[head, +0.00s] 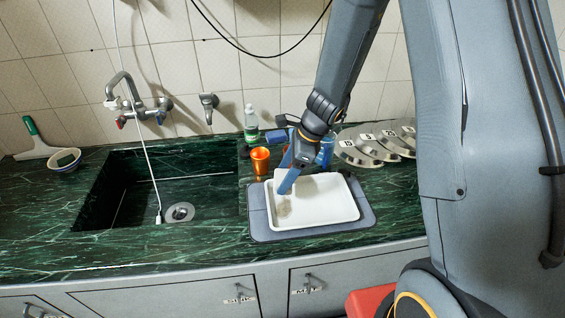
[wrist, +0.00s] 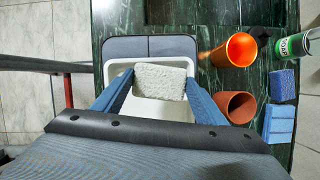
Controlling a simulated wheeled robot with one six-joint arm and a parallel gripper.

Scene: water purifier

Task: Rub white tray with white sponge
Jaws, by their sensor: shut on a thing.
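The white tray (head: 330,201) lies on a grey mat on the green marble counter, right of the sink. Its rim also shows in the wrist view (wrist: 116,66). My gripper (wrist: 158,85) is shut on the white sponge (wrist: 160,80), which sits between the two blue fingers over the tray. In the head view my gripper (head: 285,180) points down at the tray's left part, and a brownish patch (head: 284,206) shows on the tray floor near it. I cannot tell whether the sponge touches the tray.
An orange cup (head: 260,160) and a green-labelled bottle (head: 251,123) stand behind the tray. Metal plates (head: 365,150) lie at the back right. The sink (head: 130,200) is at left.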

